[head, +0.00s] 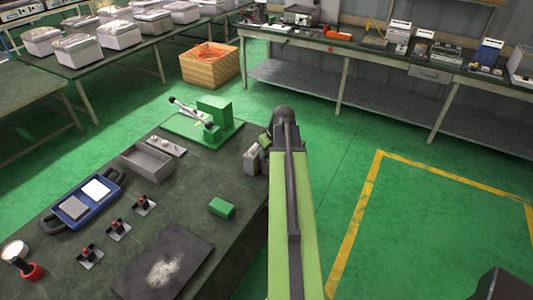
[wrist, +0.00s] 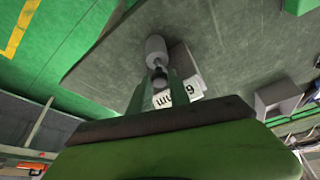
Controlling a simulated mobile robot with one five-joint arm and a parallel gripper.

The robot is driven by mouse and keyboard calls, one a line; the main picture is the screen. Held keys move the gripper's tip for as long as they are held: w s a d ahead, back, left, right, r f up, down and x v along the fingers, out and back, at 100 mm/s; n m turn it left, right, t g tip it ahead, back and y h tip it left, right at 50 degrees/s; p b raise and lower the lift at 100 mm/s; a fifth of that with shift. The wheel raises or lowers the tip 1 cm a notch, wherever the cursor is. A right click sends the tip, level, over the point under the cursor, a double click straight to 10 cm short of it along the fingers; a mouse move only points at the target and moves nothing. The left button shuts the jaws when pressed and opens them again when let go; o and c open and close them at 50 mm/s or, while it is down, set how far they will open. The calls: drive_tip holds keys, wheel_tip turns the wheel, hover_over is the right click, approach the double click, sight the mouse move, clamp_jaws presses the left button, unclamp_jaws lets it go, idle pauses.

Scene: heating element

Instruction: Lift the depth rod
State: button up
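In the wrist view, a pale grey rod-like piece (wrist: 156,50) with a thick round end and a thinner neck shows just beyond my fingers; I take it for the depth rod. My gripper (wrist: 160,80) has one green finger on each side of its near, narrow part. I cannot tell whether the fingers touch it. A light block with an upside-down "6 mm" label (wrist: 185,88) is behind the fingers. In the head view, my gripper (head: 265,141) is at the workbench's right edge, over a grey block (head: 252,159). The rod cannot be made out there.
The dark workbench (head: 180,195) also holds a green fixture (head: 214,112), a grey open tray (head: 146,161), a green block (head: 221,208), a blue-framed device (head: 82,202) and several red-topped switches. Green floor with a yellow line (head: 357,215) lies open to the right.

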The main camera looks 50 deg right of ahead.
clamp_jaws()
idle(1.0)
